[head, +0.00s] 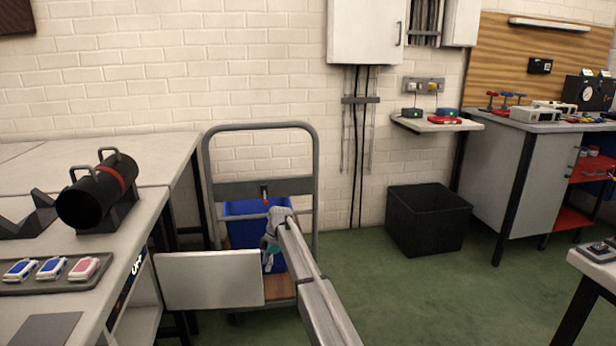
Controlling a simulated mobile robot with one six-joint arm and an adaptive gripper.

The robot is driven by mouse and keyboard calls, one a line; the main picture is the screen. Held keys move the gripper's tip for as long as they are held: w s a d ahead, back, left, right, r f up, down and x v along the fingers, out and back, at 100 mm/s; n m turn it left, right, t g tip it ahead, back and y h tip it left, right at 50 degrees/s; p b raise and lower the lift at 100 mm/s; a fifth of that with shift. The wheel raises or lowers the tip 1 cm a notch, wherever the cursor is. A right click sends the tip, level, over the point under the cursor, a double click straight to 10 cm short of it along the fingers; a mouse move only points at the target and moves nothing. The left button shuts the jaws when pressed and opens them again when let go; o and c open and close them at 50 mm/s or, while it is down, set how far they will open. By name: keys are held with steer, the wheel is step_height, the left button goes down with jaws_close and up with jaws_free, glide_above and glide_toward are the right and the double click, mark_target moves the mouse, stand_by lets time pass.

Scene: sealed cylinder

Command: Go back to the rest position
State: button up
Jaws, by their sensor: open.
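My arm reaches up from the bottom of the head view, and its wrist bends down at the far end. My gripper (268,264) is small and partly hidden by my own arm, in front of the trolley and its blue bin (240,232). It looks empty, with its jaws open. The black cylinder (90,198) with a red band and two handles lies in a dark cradle on the left bench (150,215), well apart from my gripper.
A grey trolley frame (206,170) stands by the wall, with a white panel (210,280) in front. A tray (20,288) on the bench holds several small packs. A black box (427,220) stands on the green floor, which is open around it. A workbench (510,170) is at right.

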steer(key=s+d+m+t+h+p, duration=0.1)
steer(key=s+d+m+h, duration=0.1)
steer(key=s+d+m, duration=1.3)
steer(key=s+d+m+t+h+p, duration=0.1)
steer(key=s+d+m, duration=0.7)
steer(key=s+d, duration=1.35)
step_height(320, 180, up, 39)
steer(key=s+a+p, duration=0.2)
steer(key=p, duration=3.5)
steer(key=shift+a+p, duration=0.25)
steer(key=shift+p, duration=0.15)
steer(key=shift+w, duration=0.1)
